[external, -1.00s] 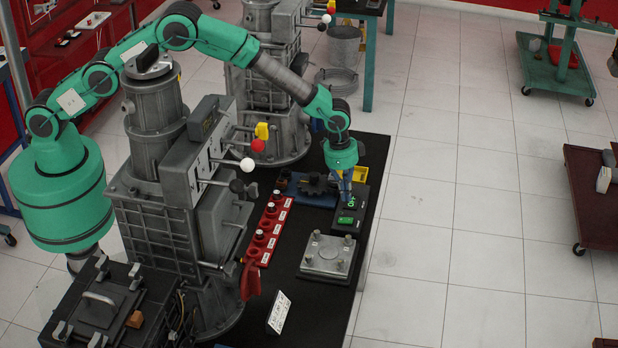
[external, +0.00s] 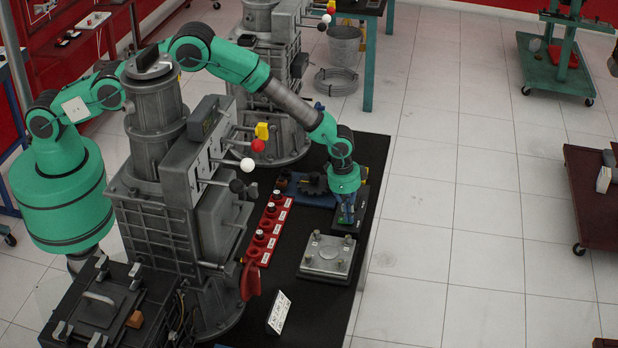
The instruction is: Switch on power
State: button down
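The dark control box (external: 340,229) sits on the black bench top beyond the metal plate fixture. My gripper (external: 346,220) points down right over this box and hides most of its top, including where its green parts were. I cannot tell whether my fingertips touch it. The fingers look close together, but at this size I cannot tell whether they are open or shut. No held object shows.
The metal plate fixture (external: 327,257) with upright posts stands just in front of the box. A red strip with black knobs (external: 262,243) lies to the left. The grey engine trainer (external: 165,205) has levers with red and white balls.

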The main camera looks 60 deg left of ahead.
aim_at(339, 221)
jog(key=shift+f, duration=0.1)
dwell(0.3)
jog(key=shift+w+d+f+b, duration=0.15)
jog(key=shift+f+b, duration=0.15)
jog(key=shift+b, duration=0.25)
jog(key=shift+s+a+r, duration=0.1)
jog(key=shift+s+a, duration=0.5)
jog(key=shift+a, duration=0.05)
jog(key=shift+d+r, duration=0.1)
jog(key=shift+r, duration=0.15)
notch_tip(339, 221, up, 13)
jog(key=s+a+p, duration=0.1)
jog(key=p, duration=0.1)
jog(key=shift+s+a+r, duration=0.15)
jog(key=shift+a+r, duration=0.05)
jog(key=shift+a, duration=0.05)
dwell(0.4)
